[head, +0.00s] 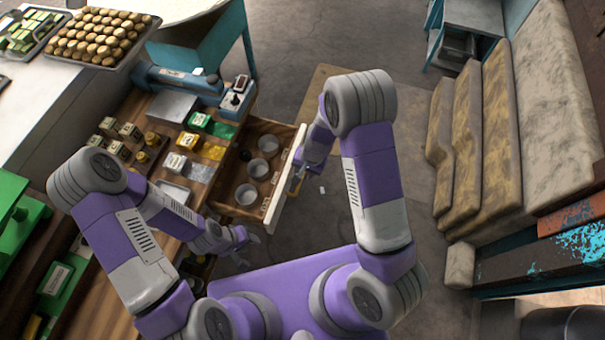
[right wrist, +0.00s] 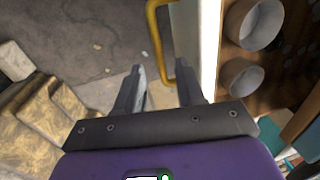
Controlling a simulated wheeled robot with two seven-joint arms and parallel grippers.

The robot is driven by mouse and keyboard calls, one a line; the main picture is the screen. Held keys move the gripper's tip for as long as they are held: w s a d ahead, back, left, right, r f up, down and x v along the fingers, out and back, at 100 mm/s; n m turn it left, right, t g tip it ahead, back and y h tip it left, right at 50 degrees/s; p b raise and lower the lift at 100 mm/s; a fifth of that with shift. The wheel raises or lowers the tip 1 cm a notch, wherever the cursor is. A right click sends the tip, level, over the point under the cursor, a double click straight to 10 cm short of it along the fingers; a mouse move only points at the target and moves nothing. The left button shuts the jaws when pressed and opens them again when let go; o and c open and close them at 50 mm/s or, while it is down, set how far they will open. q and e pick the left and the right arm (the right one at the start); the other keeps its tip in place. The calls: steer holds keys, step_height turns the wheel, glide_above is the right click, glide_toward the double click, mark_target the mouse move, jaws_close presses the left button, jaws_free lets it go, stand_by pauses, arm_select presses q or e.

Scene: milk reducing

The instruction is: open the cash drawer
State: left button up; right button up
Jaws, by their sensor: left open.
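The cash drawer (head: 225,206) stands pulled out from under the wooden counter in the head view, with several grey bowls inside. Its pale front panel (head: 283,182) carries a yellow handle (right wrist: 154,42), which shows best in the right wrist view. My right gripper (right wrist: 162,85) is at the handle, its fingers apart. The lower end of the handle shows between the fingers; I cannot tell whether they touch it. In the head view my right arm partly hides this spot. My left gripper (head: 250,246) is open and empty below the drawer's near side.
A tray of round pastries (head: 100,35) is at the upper left. Bare floor (head: 320,215) lies beyond the drawer front.

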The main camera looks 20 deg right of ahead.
steer(key=shift+s+d+r, duration=0.1)
steer(key=shift+d+r, duration=0.05)
steer(key=shift+r, duration=0.75)
steer(key=shift+s+d+r, duration=0.1)
steer(key=shift+d+r, duration=0.05)
steer(key=shift+r, duration=0.7)
steer(key=s+a+f+n+y+b, duration=0.1)
steer(key=s+f+b, duration=0.3)
steer(key=s+f, duration=0.4)
steer(key=s+a+f+n+y+b, duration=0.1)
steer(key=s+a+f+n+b, duration=0.2)
steer(key=s+f, duration=0.5)
steer(key=shift+s+f+g+b, duration=0.3)
steer(key=shift+f+b, duration=0.4)
steer(key=shift+b, duration=0.15)
